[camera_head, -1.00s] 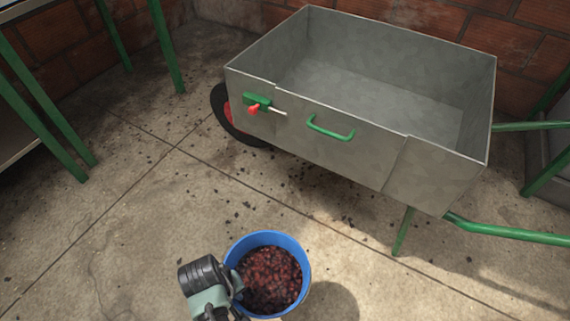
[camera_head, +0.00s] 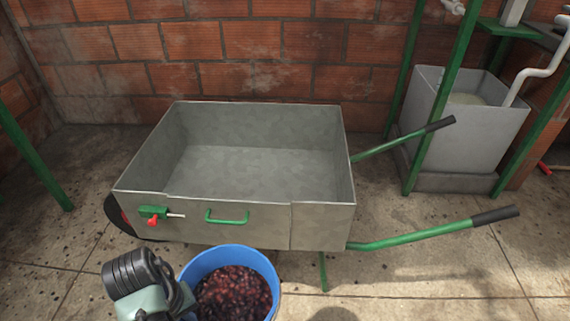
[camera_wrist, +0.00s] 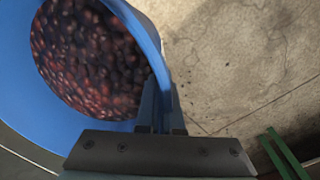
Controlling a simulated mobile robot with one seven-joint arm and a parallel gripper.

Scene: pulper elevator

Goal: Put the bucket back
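The blue bucket (camera_head: 232,252), filled with dark red coffee cherries (camera_head: 233,296), is at the bottom of the head view, in front of the metal cart. Its lower part is cut off by the frame. My gripper (camera_head: 186,300) is at the bucket's left side. In the wrist view, my gripper's fingers (camera_wrist: 160,108) are closed over the bucket's rim, and the cherries (camera_wrist: 85,60) fill the upper left. The bucket looks roughly upright. A shadow lies on the floor to its right, apart from it, so it seems to hang above the floor.
The empty grey metal cart (camera_head: 323,227) with green handles (camera_head: 425,237) stands just behind the bucket. A grey concrete tank (camera_head: 455,135) stands at the back right by the brick wall (camera_head: 280,50). A green leg (camera_head: 35,160) stands at the left. The floor at lower right is clear.

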